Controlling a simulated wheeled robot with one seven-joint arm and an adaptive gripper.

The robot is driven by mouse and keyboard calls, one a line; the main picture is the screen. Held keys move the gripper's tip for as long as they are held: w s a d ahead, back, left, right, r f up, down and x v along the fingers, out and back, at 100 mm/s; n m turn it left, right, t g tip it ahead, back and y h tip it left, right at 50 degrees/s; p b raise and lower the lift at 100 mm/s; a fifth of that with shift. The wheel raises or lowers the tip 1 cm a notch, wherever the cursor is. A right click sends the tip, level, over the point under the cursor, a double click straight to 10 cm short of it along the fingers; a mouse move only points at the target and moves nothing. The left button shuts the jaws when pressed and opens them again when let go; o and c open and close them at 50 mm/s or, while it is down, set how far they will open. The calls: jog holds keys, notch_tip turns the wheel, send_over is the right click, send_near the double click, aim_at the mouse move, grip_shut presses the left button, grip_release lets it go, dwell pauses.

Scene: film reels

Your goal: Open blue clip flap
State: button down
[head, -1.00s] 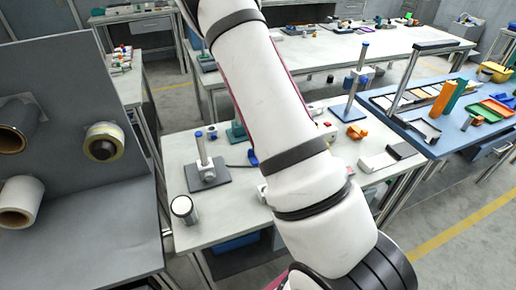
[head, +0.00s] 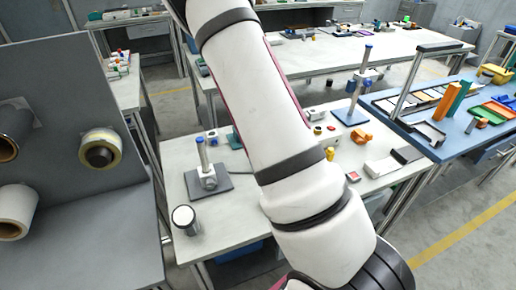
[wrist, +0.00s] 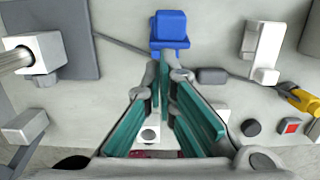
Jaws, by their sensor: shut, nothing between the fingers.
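The blue clip (wrist: 170,30) shows at the top centre of the wrist view, a blocky blue piece with a wider lower lip. My gripper (wrist: 166,82) has teal finger pads and points up the picture toward the clip. Its fingertips are close below the clip's lower lip; I cannot tell whether they touch it. The gripper is shut with nothing between the fingers. The clip's flap cannot be told apart clearly. In the head view my arm covers the gripper, and I cannot pick out the clip.
A stand with a grey base (head: 208,184) and a white-lidded can (head: 185,218) are on the white bench, left of my arm. An orange part (head: 362,136) and a white block (head: 381,167) lie right. In the wrist view, a yellow-tipped tool (wrist: 300,100) lies right.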

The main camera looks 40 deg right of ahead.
jog(key=shift+w+d+r, duration=0.1)
jog(key=shift+w+r, duration=0.05)
jog(key=shift+w, duration=0.15)
jog(key=shift+r, duration=0.2)
dwell(0.4)
